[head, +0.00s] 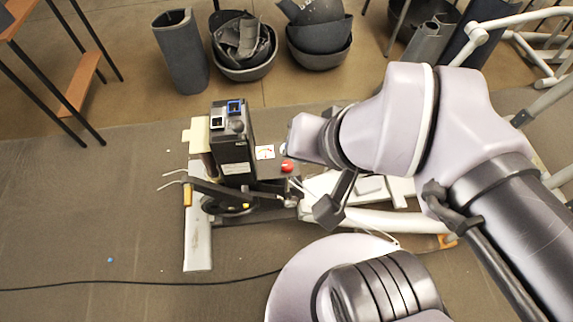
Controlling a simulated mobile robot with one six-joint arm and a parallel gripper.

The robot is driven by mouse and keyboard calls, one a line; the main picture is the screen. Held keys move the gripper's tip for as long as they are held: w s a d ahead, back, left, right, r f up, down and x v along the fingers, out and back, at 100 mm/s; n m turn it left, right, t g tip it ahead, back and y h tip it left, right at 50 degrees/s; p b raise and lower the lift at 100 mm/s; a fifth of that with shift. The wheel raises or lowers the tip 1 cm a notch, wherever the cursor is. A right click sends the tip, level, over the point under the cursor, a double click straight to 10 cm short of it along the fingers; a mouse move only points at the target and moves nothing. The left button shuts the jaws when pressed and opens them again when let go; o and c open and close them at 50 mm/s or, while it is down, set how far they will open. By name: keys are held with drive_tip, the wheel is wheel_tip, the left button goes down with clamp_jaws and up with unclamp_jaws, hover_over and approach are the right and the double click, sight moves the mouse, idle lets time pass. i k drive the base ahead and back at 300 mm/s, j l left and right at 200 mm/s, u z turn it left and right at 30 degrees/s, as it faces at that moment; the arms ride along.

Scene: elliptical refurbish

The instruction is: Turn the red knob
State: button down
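The red knob (287,166) is a small round red part on the dark frame of the machine (233,150), near the centre of the head view. My gripper (318,190) is just to the right of the knob, at the end of my arm reaching in from the right. One dark finger with a block-shaped tip (329,209) shows below and right of the knob. My wrist hides much of the gripper, so its opening is unclear. I cannot tell whether any part of it touches the knob.
A white label (265,152) is beside the knob. Grey bins with dark scraps (243,47) stand behind the machine. A wooden-topped metal stand (82,85) is at the upper left. A black cable (140,283) crosses the floor. The floor left of the machine is mostly clear.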

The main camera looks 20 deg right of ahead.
sight(288, 166)
drive_tip(key=z, duration=1.75)
drive_tip(key=u, duration=1.75)
drive_tip(key=i+l+u, duration=0.2)
drive_tip(key=l+u, duration=0.15)
drive_tip(key=l, duration=0.1)
